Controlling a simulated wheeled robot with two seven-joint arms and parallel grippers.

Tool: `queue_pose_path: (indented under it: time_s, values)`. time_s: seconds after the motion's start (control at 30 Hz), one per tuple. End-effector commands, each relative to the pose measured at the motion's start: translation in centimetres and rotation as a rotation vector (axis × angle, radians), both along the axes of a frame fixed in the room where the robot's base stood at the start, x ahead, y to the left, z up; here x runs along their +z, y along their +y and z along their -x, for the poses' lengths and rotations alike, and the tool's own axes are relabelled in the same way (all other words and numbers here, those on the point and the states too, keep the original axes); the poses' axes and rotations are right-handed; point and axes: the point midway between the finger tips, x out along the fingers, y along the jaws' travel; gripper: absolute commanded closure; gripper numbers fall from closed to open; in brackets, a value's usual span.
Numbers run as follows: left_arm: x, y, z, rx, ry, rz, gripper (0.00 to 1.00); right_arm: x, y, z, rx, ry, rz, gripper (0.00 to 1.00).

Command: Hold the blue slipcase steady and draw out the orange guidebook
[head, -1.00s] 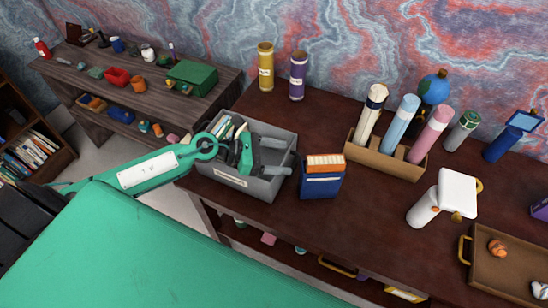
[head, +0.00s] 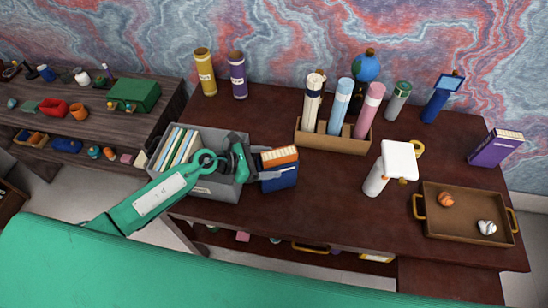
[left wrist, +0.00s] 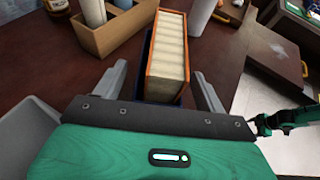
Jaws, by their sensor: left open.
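The blue slipcase (head: 281,181) stands upright on the dark desk, right of a grey bin. The orange guidebook (head: 280,158) is inside it, its orange cover edge and pale pages showing above the top. My left gripper (head: 268,163) is open at the slipcase. In the left wrist view the guidebook (left wrist: 167,50) stands between the spread fingers, with gaps visible beside it. Only a little of the slipcase (left wrist: 143,87) shows below the book there. A green and black arm part, seemingly my right arm, shows at that view's right edge; its fingers cannot be made out.
The grey bin (head: 222,190) with several books sits close left of the slipcase. A cardboard holder (head: 345,144) with tubes stands behind. A white-topped bottle (head: 376,180) and a brown tray (head: 465,230) are to the right. Desk directly right of the slipcase is clear.

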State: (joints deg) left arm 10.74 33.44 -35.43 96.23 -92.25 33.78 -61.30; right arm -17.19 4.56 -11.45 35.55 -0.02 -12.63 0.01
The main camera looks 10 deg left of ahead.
Motion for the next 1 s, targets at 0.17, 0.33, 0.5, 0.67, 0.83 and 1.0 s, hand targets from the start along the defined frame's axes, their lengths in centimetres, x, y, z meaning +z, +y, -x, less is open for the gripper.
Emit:
queue_pose_path:
  time_s: [0.17,0.33,0.5,0.67,0.83,1.0]
  values:
    - [-0.5,-1.4,-0.9,0.002,0.000,0.001,0.27,0.7,0.1,0.0,0.000,0.000,-0.001,0.27]
    - [-0.9,-1.9,-1.1,0.001,0.000,0.000,0.27,0.8,0.1,0.0,-0.001,0.000,-0.001,0.27]
    - [-1.0,-2.0,-1.1,0.001,-0.001,-0.001,0.27,0.8,0.1,0.0,-0.001,0.000,-0.001,0.27]
    - [-1.0,-2.0,-1.1,0.001,0.000,0.000,0.41,0.8,0.1,0.0,-0.001,0.000,-0.001,0.27]
    - [-0.9,-2.0,-1.1,0.001,0.000,0.000,0.74,0.8,0.1,0.0,0.000,-0.001,-0.001,0.27]
    - [-0.9,-2.0,-1.1,0.001,0.000,0.000,0.77,0.8,0.1,0.0,0.000,-0.001,-0.001,0.27]
